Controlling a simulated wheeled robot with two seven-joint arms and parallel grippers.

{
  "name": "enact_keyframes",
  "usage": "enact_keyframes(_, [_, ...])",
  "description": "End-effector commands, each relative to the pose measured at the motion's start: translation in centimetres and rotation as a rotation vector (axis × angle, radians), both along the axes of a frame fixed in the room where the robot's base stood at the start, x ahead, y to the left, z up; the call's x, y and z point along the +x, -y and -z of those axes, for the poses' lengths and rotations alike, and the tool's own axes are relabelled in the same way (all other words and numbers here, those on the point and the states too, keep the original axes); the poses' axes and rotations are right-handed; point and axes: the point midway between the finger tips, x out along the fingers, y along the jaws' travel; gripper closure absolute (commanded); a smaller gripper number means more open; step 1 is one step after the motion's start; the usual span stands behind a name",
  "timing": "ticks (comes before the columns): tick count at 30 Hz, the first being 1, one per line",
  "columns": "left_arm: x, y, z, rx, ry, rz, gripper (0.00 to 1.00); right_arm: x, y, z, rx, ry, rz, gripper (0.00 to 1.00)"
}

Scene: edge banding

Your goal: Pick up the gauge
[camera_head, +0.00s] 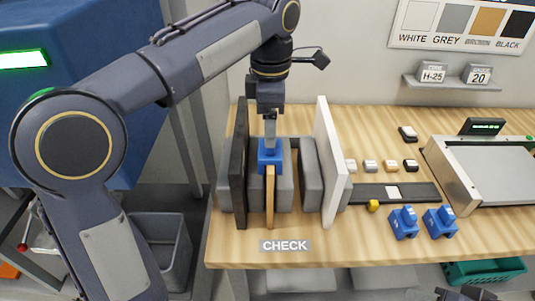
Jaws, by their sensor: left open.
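A blue gauge (270,157) sits on the top edge of an upright light wood panel (270,205) in the rack at the left of the table. My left gripper (270,136) points straight down at the top of this gauge. It is open, with its fingertips at the gauge's upper part; whether they touch it I cannot tell. Two more blue gauges (404,222) (440,221) stand on the table at the right front. Their labels are too small to read. A dark part at the bottom right edge looks like my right gripper (465,294), mostly cut off.
A black panel (239,170) and a white panel (330,165) stand upright on either side, between grey blocks (309,175). A dark strip (400,193), a yellow piece (373,206) and a metal machine (480,170) lie to the right.

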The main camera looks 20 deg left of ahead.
Motion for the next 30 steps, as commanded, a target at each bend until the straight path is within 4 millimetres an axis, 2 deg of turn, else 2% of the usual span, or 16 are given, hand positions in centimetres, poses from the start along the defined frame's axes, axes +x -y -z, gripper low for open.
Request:
enact_keyframes(7, [-0.2,0.2,3.6,0.0,-0.002,0.0,0.31,0.0,0.0,0.0,0.0,0.0,0.0,0.64])
enact_keyframes(11, [-0.3,0.2,4.3,0.0,0.0,0.0,0.31,0.0,0.0,0.0,0.0,0.0,0.0,0.64])
enact_keyframes(17, [-0.2,0.2,4.3,-0.001,0.001,0.0,0.31,0.0,0.0,0.0,0.0,0.0,0.0,0.64])
enact_keyframes(24, [-0.2,0.2,4.3,-0.001,0.0,0.0,0.62,0.0,0.0,0.0,0.0,0.0,0.0,0.64])
enact_keyframes(26, [-0.2,0.2,4.2,-0.001,0.001,0.0,0.67,0.0,0.0,0.0,0.0,0.0,0.0,0.64])
enact_keyframes(30, [-0.2,0.2,4.2,-0.001,0.001,0.0,0.67,0.0,0.0,0.0,0.0,0.0,0.0,0.64])
